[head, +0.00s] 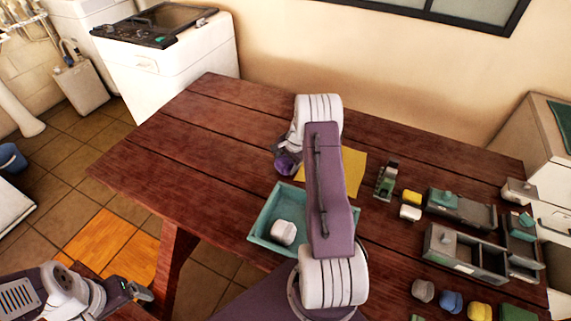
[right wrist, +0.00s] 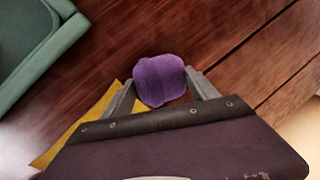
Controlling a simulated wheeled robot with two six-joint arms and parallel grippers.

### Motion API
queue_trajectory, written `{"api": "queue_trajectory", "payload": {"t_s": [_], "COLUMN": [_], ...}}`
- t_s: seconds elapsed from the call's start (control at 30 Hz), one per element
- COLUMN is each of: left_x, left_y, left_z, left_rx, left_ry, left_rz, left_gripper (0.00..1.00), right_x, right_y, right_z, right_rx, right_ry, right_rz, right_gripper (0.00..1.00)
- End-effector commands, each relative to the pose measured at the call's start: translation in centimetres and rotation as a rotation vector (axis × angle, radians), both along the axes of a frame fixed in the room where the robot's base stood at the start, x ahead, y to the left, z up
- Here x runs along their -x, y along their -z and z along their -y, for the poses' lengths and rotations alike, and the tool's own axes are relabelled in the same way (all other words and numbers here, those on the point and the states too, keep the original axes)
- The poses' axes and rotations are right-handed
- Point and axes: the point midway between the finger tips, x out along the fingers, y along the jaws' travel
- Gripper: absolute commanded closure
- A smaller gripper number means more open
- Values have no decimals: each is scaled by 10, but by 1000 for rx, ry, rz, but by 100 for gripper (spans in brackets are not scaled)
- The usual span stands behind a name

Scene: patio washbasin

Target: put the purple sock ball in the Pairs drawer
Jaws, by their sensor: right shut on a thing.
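The purple sock ball (head: 285,164) is between the fingers of my right gripper (head: 282,155), over the brown table (head: 180,140). In the right wrist view the purple ball (right wrist: 160,80) sits between both fingertips of the right gripper (right wrist: 161,88), which is shut on it. Several grey open-topped drawers or boxes, one long one in front (head: 462,268) and one behind (head: 462,208), stand at the right of the table. No label can be read, so I cannot tell which is Pairs. My left gripper (head: 135,291) is low at the left, off the table; its jaws are unclear.
A teal tray (head: 262,222) holding a white ball (head: 283,232) stands near the front edge, partly behind my right arm. A yellow sheet (head: 353,168) lies beyond it. Several coloured balls lie at the front right. The table's left part is clear.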

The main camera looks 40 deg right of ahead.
Motion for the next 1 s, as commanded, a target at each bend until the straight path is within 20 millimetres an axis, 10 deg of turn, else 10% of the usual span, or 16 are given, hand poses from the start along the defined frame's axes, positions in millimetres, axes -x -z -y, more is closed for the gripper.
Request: {"api": "queue_trajectory", "payload": {"t_s": [0.27, 0.7, 1.0], "left_x": [0, 0, 0], "left_y": [-1, 7, 8], "left_z": [0, 0, 0], "left_rx": [0, 0, 0], "left_ry": [0, 0, 0], "left_rz": [0, 0, 0], "left_gripper": [13, 13, 13], "right_x": [-1, 86, 111], "right_y": [-38, -93, -109], "right_z": [1, 26, 33], "right_rx": [4, 1, 0], "right_ry": [-2, 2, 0], "right_rz": [5, 1, 0], "right_gripper": [78, 78, 78]}}
